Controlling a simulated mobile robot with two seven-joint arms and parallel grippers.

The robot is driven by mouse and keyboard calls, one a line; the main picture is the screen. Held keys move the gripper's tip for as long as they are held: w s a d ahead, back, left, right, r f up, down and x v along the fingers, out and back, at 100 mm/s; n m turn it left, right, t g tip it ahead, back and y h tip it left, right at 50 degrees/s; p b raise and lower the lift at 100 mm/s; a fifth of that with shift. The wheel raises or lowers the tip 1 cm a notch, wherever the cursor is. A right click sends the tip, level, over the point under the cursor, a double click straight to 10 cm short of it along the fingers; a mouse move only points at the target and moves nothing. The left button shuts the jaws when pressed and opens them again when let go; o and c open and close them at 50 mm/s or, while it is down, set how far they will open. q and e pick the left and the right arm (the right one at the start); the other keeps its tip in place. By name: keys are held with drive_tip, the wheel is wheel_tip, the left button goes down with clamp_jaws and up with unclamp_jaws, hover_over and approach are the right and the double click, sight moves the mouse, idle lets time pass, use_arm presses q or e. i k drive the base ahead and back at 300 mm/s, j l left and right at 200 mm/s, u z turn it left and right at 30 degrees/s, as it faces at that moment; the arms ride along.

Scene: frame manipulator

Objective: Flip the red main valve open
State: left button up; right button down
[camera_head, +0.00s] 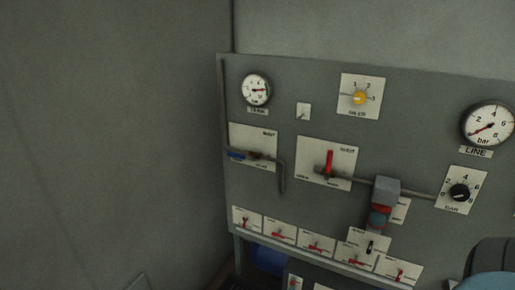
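The red lever (329,163) of a valve stands upright on a white plate (345,158) in the middle of the grey panel. It points up, across the pipe that runs right from it. Small print at the plate's upper right seems to read SHUT; print at the lower left is too small to read surely. Neither of my grippers is in view, and nothing touches the lever.
A blue lever (237,155) lies along its pipe to the left. A grey box (386,187) juts out at right. Dials, a yellow knob (359,98), a black knob (459,193) and several small red switches surround it. The wall at left is bare.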

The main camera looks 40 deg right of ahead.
sight(330, 153)
drive_tip(key=z, duration=1.75)
